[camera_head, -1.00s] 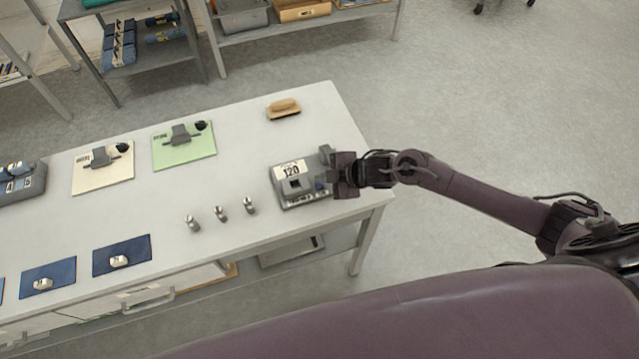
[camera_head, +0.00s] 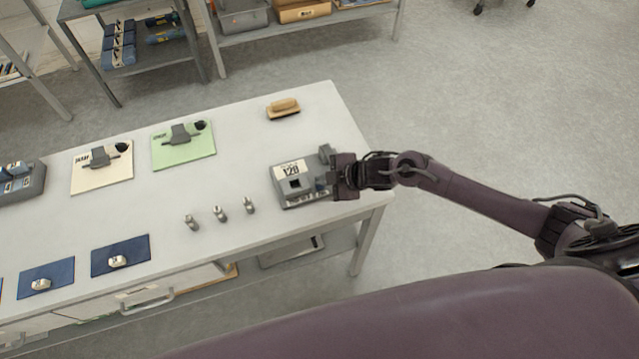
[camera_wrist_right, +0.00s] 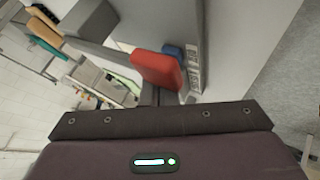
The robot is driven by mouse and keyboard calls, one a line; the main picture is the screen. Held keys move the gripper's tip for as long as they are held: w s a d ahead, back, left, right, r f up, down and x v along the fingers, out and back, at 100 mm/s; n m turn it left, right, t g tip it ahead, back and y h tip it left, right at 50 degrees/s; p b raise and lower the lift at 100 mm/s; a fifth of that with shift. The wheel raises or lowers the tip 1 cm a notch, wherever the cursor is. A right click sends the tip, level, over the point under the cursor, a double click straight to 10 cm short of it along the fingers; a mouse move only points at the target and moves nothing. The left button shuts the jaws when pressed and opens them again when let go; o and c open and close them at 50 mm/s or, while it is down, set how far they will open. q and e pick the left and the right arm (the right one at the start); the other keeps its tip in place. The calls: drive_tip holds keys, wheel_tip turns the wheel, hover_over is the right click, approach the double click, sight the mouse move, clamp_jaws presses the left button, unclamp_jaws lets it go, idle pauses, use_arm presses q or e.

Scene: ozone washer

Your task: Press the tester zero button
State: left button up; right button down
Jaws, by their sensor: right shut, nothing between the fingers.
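The tester (camera_head: 285,198) is a grey box near the right end of the table, with a white label reading about 120 and a dark square on its top. My right gripper (camera_head: 333,181) is at the tester's right side, shut and empty. In the right wrist view, a red block-like button (camera_wrist_right: 157,70) and a smaller blue one (camera_wrist_right: 173,51) stand on the tester's grey body (camera_wrist_right: 215,45). The dark shut fingers (camera_wrist_right: 158,96) sit just below the red one. I cannot tell which is the zero button, or whether the fingers touch either. My left gripper is out of view.
Small metal cylinders (camera_head: 220,214) stand left of the tester. A brown brush-like block (camera_head: 284,106) lies behind it. Green (camera_head: 198,152) and cream (camera_head: 118,178) boards and blue mats (camera_head: 137,246) lie farther left. The white table's right edge is close to the gripper.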

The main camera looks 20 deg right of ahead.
sight(324, 187)
drive_tip(key=shift+f+b, duration=0.35)
drive_tip(key=shift+f, duration=0.2)
drive_tip(key=shift+r, duration=0.15)
idle(0.5)
drive_tip(key=shift+r+p, duration=0.75)
drive_tip(key=shift+p, duration=0.1)
drive_tip(key=shift+r, duration=0.1)
wheel_tip(324, 187, up, 5)
drive_tip(key=p, duration=0.4)
drive_tip(key=shift+p, duration=0.3)
